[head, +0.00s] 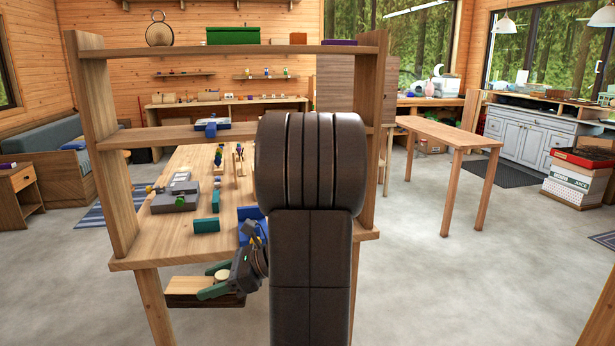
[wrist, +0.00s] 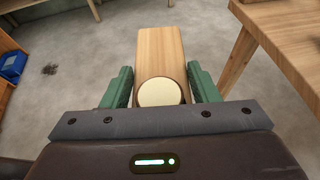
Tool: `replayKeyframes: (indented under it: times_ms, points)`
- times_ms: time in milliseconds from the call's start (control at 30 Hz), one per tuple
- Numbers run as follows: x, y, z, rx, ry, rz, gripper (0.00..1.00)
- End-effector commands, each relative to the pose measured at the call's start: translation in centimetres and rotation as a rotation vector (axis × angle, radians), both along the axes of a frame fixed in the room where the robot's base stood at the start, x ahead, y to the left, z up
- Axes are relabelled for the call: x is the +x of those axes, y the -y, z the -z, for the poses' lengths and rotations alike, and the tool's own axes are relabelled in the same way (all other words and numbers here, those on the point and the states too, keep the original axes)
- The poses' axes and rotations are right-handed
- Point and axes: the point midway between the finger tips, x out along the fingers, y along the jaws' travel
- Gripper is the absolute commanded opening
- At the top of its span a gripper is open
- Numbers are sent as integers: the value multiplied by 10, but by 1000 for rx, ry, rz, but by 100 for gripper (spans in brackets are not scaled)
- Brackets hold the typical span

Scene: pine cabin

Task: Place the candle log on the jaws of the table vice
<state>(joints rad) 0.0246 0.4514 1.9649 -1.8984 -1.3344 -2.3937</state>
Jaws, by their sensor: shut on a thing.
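The candle log is a pale wood block with a round cream candle face at one end. In the wrist view the log (wrist: 160,50) lies between the two green fingers of my gripper (wrist: 160,72), which is shut on it. In the head view the log (head: 188,285) and my gripper (head: 207,281) are low, off the front edge of the bench and below its top. A blue object (head: 248,213) on the bench top may be the table vice; my arm hides part of it, and its jaws are not clear.
The wooden bench (head: 150,258) has uprights and shelves above it. A grey device (head: 175,197) and green blocks (head: 206,225) stand on its left part. In the wrist view a wooden table corner (wrist: 285,30) is close on the right. Open floor (head: 440,270) lies to the right.

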Motion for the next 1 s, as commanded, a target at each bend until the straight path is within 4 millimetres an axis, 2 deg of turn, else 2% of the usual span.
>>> replayKeyframes:
  times_ms: [267,500,700,1000]
  points:
    - [52,42,35,1,-5,176,26]
    - [101,103,86,-1,-5,392,26]
    - [123,145,120,0,-4,522,26]
    - [136,187,156,1,-3,644,26]
